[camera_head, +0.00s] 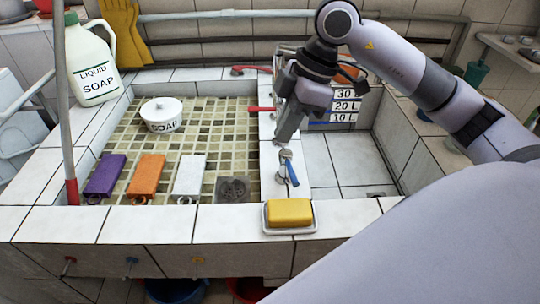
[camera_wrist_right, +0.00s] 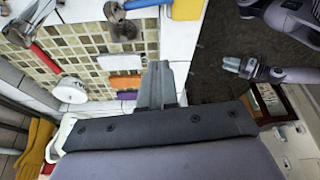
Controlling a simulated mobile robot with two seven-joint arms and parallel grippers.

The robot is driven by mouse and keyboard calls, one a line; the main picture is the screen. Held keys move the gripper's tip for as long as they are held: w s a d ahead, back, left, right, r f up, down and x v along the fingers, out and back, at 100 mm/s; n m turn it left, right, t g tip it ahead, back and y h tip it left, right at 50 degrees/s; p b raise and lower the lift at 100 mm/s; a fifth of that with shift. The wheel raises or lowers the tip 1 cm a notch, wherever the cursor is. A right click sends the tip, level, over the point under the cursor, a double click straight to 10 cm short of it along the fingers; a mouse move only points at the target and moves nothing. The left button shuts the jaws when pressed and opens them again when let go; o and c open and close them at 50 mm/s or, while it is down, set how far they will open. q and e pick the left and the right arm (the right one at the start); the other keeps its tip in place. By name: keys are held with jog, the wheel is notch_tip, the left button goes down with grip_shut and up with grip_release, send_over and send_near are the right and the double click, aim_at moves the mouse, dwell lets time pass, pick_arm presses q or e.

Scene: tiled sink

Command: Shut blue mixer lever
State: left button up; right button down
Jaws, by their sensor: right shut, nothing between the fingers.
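The blue mixer lever (camera_head: 291,173) sticks out toward the front right from a small metal tap (camera_head: 283,158) on the tiled wall between the two basins. In the right wrist view, the blue lever (camera_wrist_right: 140,4) is at the top edge, partly cut off, beside the metal tap (camera_wrist_right: 116,16). My right gripper (camera_head: 283,140) is shut and empty, pointing down just behind the tap, apart from the lever. Its closed fingers (camera_wrist_right: 160,70) also show in the right wrist view. My left gripper (camera_wrist_right: 232,64) seems to show there at the right, small; its jaws are unclear.
Red levers (camera_head: 262,109) lie farther back on the dividing wall. A yellow sponge (camera_head: 290,211) on a dish sits on the front rim. The left basin holds a soap pot (camera_head: 162,114) and purple, orange and white blocks. The right basin floor (camera_head: 340,160) is clear.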

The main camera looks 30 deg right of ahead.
aim_at(288, 166)
jog(key=shift+s+d+f+p, duration=0.1)
jog(key=shift+d+f+p, duration=0.1)
jog(key=shift+f, duration=2.35)
jog(key=shift+s+d+f+p, duration=0.1)
jog(key=shift+f+p, duration=0.1)
jog(key=shift+f, duration=2.3)
